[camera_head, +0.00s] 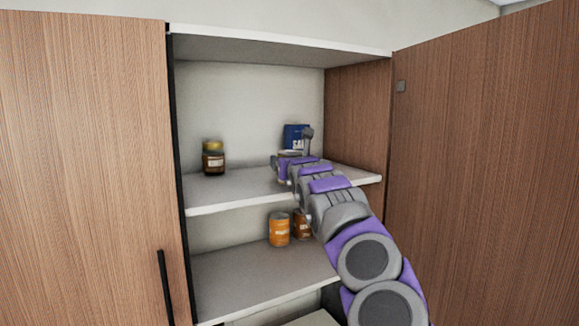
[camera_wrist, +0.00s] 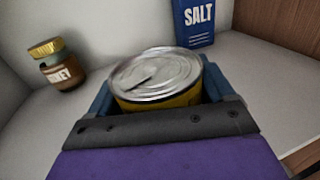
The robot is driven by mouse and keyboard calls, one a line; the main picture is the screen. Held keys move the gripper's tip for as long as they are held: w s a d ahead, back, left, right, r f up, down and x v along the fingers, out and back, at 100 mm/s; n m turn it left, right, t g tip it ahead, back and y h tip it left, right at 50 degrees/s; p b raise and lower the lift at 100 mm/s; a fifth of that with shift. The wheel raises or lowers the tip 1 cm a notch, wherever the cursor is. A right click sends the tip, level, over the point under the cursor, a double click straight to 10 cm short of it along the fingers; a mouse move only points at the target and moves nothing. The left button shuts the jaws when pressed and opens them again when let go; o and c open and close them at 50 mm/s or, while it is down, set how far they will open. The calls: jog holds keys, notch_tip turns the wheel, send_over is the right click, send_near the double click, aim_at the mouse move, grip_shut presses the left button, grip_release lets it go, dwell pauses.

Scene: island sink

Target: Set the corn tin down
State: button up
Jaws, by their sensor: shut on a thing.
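The corn tin (camera_wrist: 156,78) shows in the wrist view as a can with a silver lid and a yellow side. My gripper (camera_wrist: 154,100) is shut on it, with a finger on each side. The tin looks upright. It is over the upper cupboard shelf (camera_head: 235,187), and I cannot tell whether its base touches the shelf. In the head view my arm reaches into the right part of that shelf, and my gripper (camera_head: 290,158) mostly hides the tin.
A honey jar (camera_head: 213,158) stands at the shelf's left. A blue salt box (camera_head: 296,136) stands behind my gripper. Orange tins (camera_head: 279,230) stand on the lower shelf (camera_head: 250,275). An open door (camera_head: 490,170) is at right. The shelf between jar and gripper is clear.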

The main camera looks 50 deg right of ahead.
jog(key=shift+a+r, duration=0.1)
jog(key=shift+a, duration=0.05)
jog(key=shift+w+a, duration=0.1)
jog(key=shift+a, duration=0.3)
jog(key=o, duration=1.2)
jog(key=shift+a, duration=0.15)
jog(key=shift+d, duration=0.45)
jog(key=shift+s+a+b, duration=0.2)
jog(key=shift+s+b, duration=0.2)
jog(key=shift+b, duration=0.1)
jog(key=b+v, duration=0.5)
jog(key=v, duration=0.6)
jog(key=shift+a, duration=0.2)
jog(key=shift+s+a, duration=0.1)
